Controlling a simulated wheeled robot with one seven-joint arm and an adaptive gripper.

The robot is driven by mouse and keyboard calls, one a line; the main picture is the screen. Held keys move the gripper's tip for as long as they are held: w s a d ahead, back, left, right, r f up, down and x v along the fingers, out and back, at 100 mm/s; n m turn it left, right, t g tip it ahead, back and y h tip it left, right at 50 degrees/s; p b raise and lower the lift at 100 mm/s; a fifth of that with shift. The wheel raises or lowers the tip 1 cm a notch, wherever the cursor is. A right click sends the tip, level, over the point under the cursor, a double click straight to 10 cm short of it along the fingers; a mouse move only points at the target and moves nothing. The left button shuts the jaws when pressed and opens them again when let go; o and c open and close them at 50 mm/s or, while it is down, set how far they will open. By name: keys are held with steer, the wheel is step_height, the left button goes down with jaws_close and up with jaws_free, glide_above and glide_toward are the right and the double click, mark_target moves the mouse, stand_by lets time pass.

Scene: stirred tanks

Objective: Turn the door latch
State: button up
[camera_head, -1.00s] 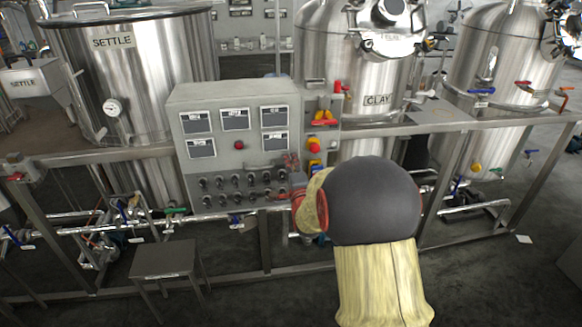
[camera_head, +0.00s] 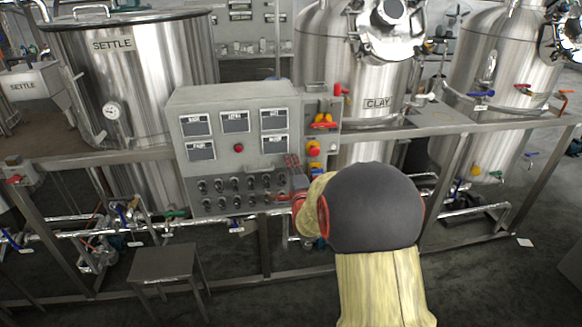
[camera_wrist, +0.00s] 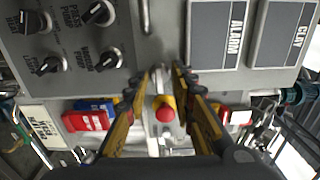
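The grey control cabinet (camera_head: 224,165) stands in front of the tanks, with its labelled screens above and rows of black knobs below. In the wrist view, its face (camera_wrist: 155,35) shows sideways, with a short pale metal bar (camera_wrist: 145,18) between knobs and screens that looks like the door latch. My gripper (camera_wrist: 167,72) is open, its two black-and-yellow fingers pointing at the cabinet's edge, below the bar in that picture. A small grey part shows between the fingertips; I cannot tell whether they touch it. In the head view my arm hides much of the gripper.
A red emergency button on yellow (camera_wrist: 165,113) shows between the fingers. Red and yellow switches (camera_head: 322,121) stand right of the cabinet. Steel tanks (camera_head: 140,75) stand behind, a frame rail (camera_head: 450,128) runs across, and a stool (camera_head: 165,262) stands at lower left.

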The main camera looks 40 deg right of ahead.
steer(key=v, duration=1.2)
stand_by(0.6)
